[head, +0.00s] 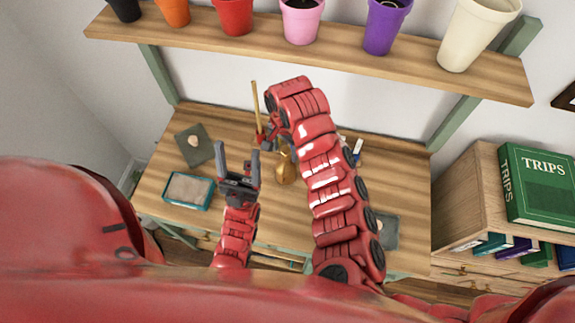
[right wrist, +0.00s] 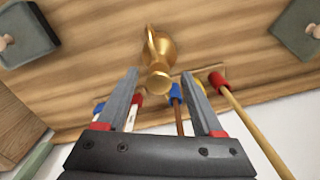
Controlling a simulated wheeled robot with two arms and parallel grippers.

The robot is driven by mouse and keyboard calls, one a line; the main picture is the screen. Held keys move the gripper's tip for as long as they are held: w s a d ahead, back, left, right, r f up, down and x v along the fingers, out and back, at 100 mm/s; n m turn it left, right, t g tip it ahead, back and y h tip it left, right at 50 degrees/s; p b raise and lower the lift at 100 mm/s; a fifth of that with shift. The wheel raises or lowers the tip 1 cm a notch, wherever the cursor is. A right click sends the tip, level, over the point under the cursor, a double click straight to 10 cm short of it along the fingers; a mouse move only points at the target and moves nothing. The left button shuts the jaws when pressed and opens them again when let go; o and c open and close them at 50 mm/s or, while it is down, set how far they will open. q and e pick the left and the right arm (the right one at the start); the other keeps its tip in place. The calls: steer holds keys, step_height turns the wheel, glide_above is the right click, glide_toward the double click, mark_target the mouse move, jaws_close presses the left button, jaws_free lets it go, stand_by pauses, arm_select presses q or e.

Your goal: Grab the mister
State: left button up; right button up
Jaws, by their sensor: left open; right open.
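The brass mister (head: 284,168) stands on the wooden table in the head view, partly hidden by my right arm. In the right wrist view the mister (right wrist: 160,55) is just ahead of my right gripper (right wrist: 163,90), in line with the gap between its fingers. The fingers are open with nothing held between them. In the head view the right gripper is mostly hidden behind its own wrist. My left gripper (head: 238,155) is open and empty, pointing up, left of the mister.
Several long-handled tools, one with a red end (right wrist: 217,80), lie near the mister. A shelf (head: 330,50) with several pots is above. A cabinet with books (head: 540,190) is at right.

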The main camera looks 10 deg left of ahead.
mark_target(286, 158)
steer(key=shift+w+d+f+p, duration=0.1)
steer(key=shift+f+p, duration=0.6)
steer(key=shift+f, duration=1.9)
jaws_close()
